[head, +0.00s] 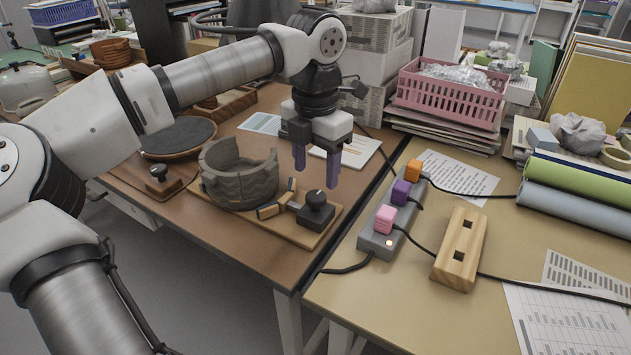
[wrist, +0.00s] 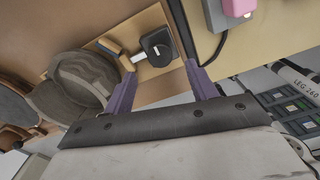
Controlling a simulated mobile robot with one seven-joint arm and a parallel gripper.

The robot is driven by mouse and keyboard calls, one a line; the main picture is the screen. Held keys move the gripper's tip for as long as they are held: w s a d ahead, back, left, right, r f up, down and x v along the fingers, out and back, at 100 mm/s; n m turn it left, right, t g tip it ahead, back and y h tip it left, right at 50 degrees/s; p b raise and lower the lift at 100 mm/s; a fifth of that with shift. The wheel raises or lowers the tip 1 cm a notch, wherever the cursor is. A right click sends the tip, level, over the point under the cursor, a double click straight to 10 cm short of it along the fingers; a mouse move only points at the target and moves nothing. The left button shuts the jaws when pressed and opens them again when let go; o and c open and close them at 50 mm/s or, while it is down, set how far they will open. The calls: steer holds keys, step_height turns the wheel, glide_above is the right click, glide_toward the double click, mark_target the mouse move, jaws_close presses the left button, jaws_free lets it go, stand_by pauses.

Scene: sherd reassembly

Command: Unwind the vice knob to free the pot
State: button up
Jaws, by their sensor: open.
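The pot (head: 240,175) is a grey-brown ribbed vessel with a broken, uneven rim, standing on a wooden board on the brown table. The vice (head: 290,209) sits against its right side, with wooden jaw pieces and a dark block. The vice knob (head: 316,199) is black, on top of that block, with a pale line on it. My gripper (head: 317,174) is open and empty, with purple fingers pointing down above and behind the knob. In the wrist view the knob (wrist: 158,43) lies beyond the fingertips, and the pot (wrist: 82,85) is at the left. Nothing is between the fingers.
A power strip (head: 382,232) with coloured plugs and a wooden block (head: 460,248) lie on the right table. Cables cross there.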

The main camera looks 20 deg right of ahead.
mark_target(315, 195)
step_height(315, 195, up, 8)
steer(key=shift+r+p, duration=0.2)
steer(key=shift+p, duration=0.25)
